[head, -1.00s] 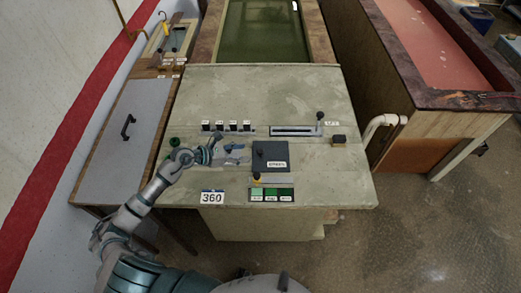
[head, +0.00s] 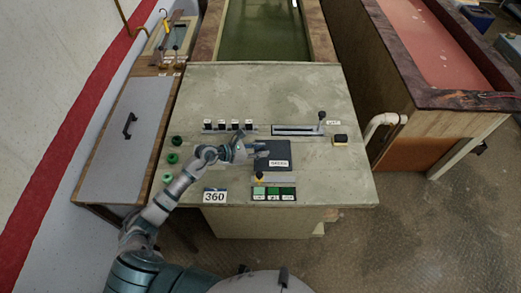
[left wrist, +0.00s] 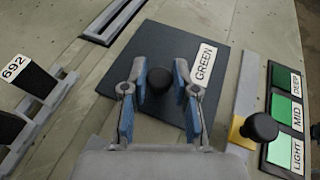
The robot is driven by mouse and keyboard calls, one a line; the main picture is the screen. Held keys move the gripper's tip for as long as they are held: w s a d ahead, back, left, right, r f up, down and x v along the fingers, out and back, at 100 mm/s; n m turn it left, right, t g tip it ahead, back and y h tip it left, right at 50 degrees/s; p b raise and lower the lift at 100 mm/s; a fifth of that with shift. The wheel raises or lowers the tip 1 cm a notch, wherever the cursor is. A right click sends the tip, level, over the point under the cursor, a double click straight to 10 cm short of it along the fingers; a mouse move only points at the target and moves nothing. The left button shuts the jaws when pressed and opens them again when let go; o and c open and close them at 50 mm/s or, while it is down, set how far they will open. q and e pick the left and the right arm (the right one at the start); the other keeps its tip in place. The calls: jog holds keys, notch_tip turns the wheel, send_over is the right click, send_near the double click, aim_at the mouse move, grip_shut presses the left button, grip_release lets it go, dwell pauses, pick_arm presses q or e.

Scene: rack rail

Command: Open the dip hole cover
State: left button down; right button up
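The dip hole cover is a dark square plate (head: 274,160) lying flat on the pale console top, with a white label reading GREEN. In the left wrist view the plate (left wrist: 130,68) has a round black knob (left wrist: 159,80) near its middle. My left gripper (head: 258,148) reaches over the plate from the left and hides its left part and the knob in the head view. In the left wrist view my left gripper (left wrist: 160,72) is open, its two blue-padded fingers on either side of the knob with small gaps. My right gripper is not in view.
A slider with a black knob (left wrist: 261,126) stands right of the plate, beside green swatches (head: 273,193). Numbered black pieces (head: 235,125) and a long slot with a lever (head: 321,116) lie behind. Green knobs (head: 173,158) line the console's left edge.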

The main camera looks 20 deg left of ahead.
aim_at(290, 155)
pick_arm(q)
jog(key=shift+a+f, duration=0.2)
jog(key=shift+a, duration=0.1)
jog(key=shift+d, duration=0.2)
jog(key=w+d+p, duration=0.1)
jog(key=d, duration=0.2)
jog(key=w+d+p, duration=0.1)
jog(key=d, duration=0.3)
jog(key=w+d+p, duration=0.1)
jog(key=d, duration=0.3)
jog(key=shift+d+r, duration=0.1)
jog(key=shift+d, duration=0.2)
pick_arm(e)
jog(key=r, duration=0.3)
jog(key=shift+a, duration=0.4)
pick_arm(q)
jog(key=c, duration=1)
grip_release()
jog(key=shift+a, duration=0.1)
jog(key=shift+o, duration=0.5)
jog(key=shift+w+a, duration=0.1)
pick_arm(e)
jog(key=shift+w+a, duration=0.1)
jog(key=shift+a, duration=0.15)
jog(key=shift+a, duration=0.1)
